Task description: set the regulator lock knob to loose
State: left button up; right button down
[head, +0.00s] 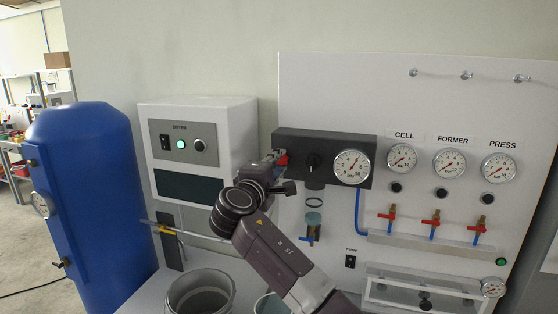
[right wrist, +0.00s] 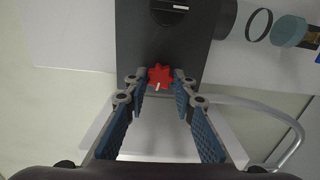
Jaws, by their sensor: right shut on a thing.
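The regulator lock knob (right wrist: 160,74) is a small red star-shaped knob on the dark regulator block. In the head view the red knob (head: 282,159) shows at the left end of the regulator block (head: 325,144), partly hidden by my gripper. My right gripper (right wrist: 160,84) is shut on the red knob, one finger on each side of it. A short white mark shows at the knob's edge, toward the gripper. In the head view my right gripper (head: 277,161) is small and mostly hidden by its own wrist. My left gripper is not in view.
A round pressure gauge (head: 352,166) and a black knob (head: 314,161) are on the block. A white dryer box (head: 205,110) stands close on the left, beside a blue tank (head: 85,190).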

jog(key=shift+f+n+p, duration=0.15)
jog(key=shift+n+p, duration=0.15)
jog(key=shift+n, duration=0.6)
jog(key=c, duration=1.6)
grip_release()
jog(key=shift+a, duration=0.1)
jog(key=shift+s, duration=0.1)
jog(key=v, duration=1.2)
jog(key=shift+a, duration=0.1)
